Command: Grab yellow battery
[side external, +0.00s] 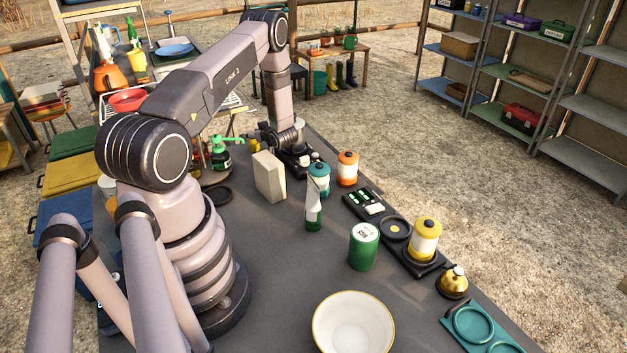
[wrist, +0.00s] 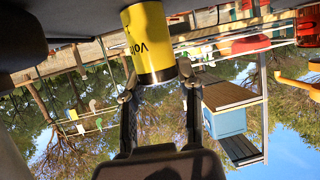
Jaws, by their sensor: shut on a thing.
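The yellow battery (wrist: 150,42), a yellow cylinder with black lettering, lies between the two fingers of my gripper (wrist: 158,88) in the wrist view. My gripper is shut on it, with a finger on each side near its lower end in the picture. In the side external view my gripper (side external: 264,137) is at the far end of the table, mostly hidden by my wrist. A small yellow patch (side external: 254,145) beside it looks like the battery.
A beige box (side external: 269,177), a green-and-white spray bottle (side external: 313,208), a teal canister (side external: 319,178) and an orange canister (side external: 347,168) stand near my wrist. A yellow canister (side external: 425,238), green can (side external: 363,247) and white bowl (side external: 353,325) are nearer.

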